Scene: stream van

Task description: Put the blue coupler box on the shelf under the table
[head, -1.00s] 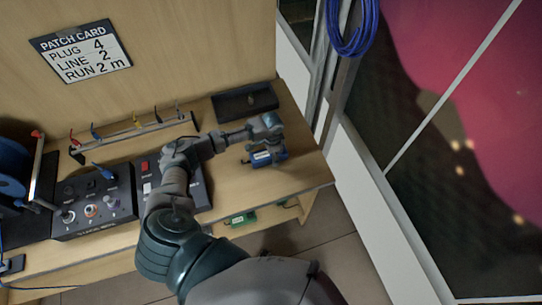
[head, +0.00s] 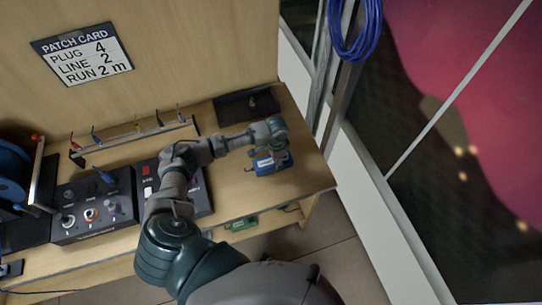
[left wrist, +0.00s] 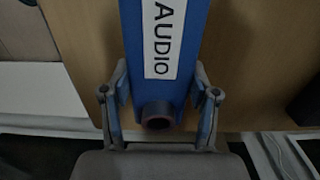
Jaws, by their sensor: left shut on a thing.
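The blue coupler box (head: 264,165) is in the grip of my left gripper (head: 283,155), over the right part of the wooden table (head: 306,172). I cannot tell from the head view whether it touches the tabletop. In the left wrist view the box (left wrist: 187,75) lies between the two fingers (left wrist: 160,112), with a white AUDIO label and a dark round socket at its near end. The shelf under the table (head: 277,219) shows partly below the front edge. My right gripper is not in view.
A green item (head: 243,223) sits on the shelf. A dark tray (head: 232,108) is at the table's back right. Control boxes (head: 93,210) and a rack of coloured plugs (head: 135,134) fill the left. A glazed wall stands to the right.

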